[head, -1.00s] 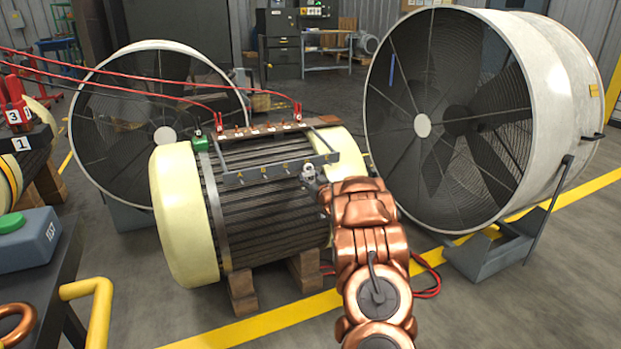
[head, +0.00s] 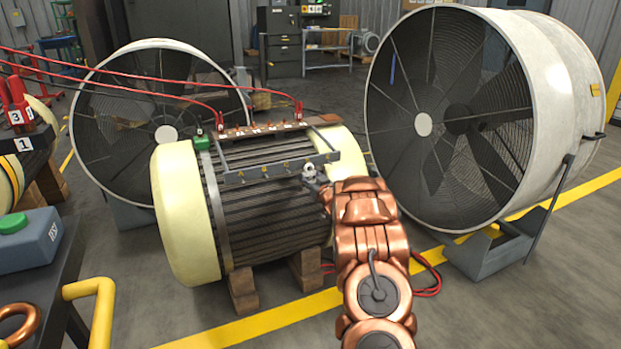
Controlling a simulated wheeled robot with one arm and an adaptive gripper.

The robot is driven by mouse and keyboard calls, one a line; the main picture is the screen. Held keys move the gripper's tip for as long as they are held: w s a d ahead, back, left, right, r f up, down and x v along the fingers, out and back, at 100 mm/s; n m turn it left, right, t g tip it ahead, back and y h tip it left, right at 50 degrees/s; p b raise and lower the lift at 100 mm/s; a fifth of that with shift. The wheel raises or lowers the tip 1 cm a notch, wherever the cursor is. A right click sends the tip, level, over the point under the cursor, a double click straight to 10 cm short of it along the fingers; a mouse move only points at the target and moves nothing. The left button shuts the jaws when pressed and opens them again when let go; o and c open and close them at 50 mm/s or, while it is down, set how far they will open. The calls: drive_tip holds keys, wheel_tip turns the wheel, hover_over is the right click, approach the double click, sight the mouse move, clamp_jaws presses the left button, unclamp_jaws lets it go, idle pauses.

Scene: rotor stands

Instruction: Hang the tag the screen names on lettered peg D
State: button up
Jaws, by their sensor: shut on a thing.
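A grey rail (head: 240,176) with pegs runs along the near upper side of the ribbed rotor (head: 270,218). The letters A, B and C show on it from left to right. Peg D is not readable; my gripper covers that right part of the rail. My gripper (head: 312,176) is at the right end of the lettered row, close against the rail. It is shut on a small pale tag (head: 308,170); its marking is too small to read. I cannot tell whether the tag touches a peg. No readable screen shows.
A green block (head: 201,142) sits at the rotor's upper left, and red cables (head: 150,78) run to its top. Large fans (head: 455,115) stand at the right and behind left (head: 160,100). A bench with a TEST box (head: 28,240) and yellow rail (head: 88,290) is at the near left.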

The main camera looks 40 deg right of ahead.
drive_tip(key=shift+f, duration=0.1)
idle(0.3)
drive_tip(key=o, duration=0.9)
drive_tip(key=shift+p+v, duration=0.55)
drive_tip(key=shift+v, duration=4.45)
drive_tip(key=shift+a, duration=0.1)
